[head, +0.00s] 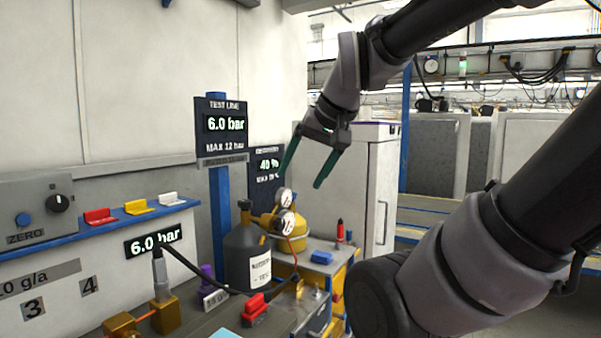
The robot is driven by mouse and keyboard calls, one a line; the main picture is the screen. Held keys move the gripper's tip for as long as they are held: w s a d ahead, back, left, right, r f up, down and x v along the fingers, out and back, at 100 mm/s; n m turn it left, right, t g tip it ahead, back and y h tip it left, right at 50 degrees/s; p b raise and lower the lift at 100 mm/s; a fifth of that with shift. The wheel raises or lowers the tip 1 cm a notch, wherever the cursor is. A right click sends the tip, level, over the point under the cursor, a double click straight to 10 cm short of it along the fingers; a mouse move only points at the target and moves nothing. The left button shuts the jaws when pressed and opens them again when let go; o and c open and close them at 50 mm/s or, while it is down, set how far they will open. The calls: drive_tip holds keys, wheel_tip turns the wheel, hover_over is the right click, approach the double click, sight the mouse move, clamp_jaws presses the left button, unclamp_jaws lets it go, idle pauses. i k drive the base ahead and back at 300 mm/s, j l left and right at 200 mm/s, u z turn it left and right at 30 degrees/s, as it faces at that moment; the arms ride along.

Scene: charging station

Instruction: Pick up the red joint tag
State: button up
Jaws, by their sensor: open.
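A small red tag (100,217) sits on the blue ledge at the left, at the left end of a row with a yellow tag (139,207) and a white tag (170,199). Another red piece (254,307) sits lower, on the bench near the middle. I cannot tell from its shape whether it is also a tag. My gripper (300,180) is open and empty, its two green fingers pointing down. It hangs in the air right of the display post, well apart from both red things.
A post carries a pressure display (226,124). A white cabinet (374,180) stands behind my gripper.

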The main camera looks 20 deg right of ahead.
sight(98, 217)
drive_tip(key=u, duration=1.1)
